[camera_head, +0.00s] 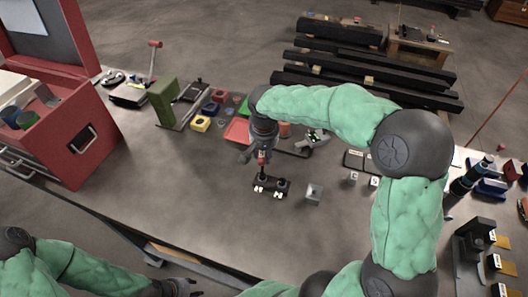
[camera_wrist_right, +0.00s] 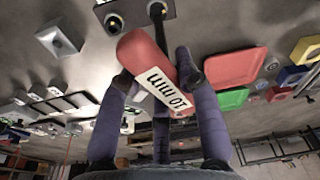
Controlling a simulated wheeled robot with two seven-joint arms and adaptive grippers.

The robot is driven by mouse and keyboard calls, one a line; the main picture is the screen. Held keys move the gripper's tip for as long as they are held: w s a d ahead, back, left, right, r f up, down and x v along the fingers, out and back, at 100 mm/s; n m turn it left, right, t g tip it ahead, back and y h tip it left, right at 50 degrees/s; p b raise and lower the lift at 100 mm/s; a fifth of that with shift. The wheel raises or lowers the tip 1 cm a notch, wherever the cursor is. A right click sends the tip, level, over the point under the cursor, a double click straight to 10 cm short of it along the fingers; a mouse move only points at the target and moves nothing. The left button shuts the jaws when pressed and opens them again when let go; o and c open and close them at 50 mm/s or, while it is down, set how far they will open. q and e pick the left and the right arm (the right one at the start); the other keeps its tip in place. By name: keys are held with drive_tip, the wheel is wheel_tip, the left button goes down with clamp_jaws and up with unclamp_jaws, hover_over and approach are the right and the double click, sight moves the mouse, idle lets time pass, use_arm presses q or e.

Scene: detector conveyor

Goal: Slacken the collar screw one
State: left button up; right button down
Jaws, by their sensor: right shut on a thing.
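My right gripper (camera_head: 264,152) is shut on a driver with a red handle (camera_wrist_right: 142,58) and a label that reads 10 mm. The driver (camera_head: 262,160) stands roughly upright, and its dark shaft points down to a small black fixture (camera_head: 279,184) with white tags on the bench. The same fixture (camera_wrist_right: 112,9) is cut off at the top of the right wrist view. I cannot tell whether the driver tip is seated on a screw. The collar screw itself is too small to make out. My left gripper (camera_head: 184,287) is low at the bottom edge, empty-looking, its jaws unclear.
A grey block (camera_head: 314,194) sits just right of the fixture. A red cabinet (camera_head: 55,150) is at the left. The bench front (camera_head: 190,200) is clear.

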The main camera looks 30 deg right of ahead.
drive_tip(key=shift+f+b, duration=0.75)
drive_tip(key=shift+f, duration=0.35)
drive_tip(key=c, duration=1.8)
unclamp_jaws()
clamp_jaws()
drive_tip(key=shift+r, duration=0.1)
drive_tip(key=shift+n+p, duration=0.4)
drive_tip(key=shift+n, duration=0.5)
drive_tip(key=shift+w+n+p, duration=0.1)
drive_tip(key=shift+n+p, duration=0.25)
drive_tip(key=shift+n, duration=0.65)
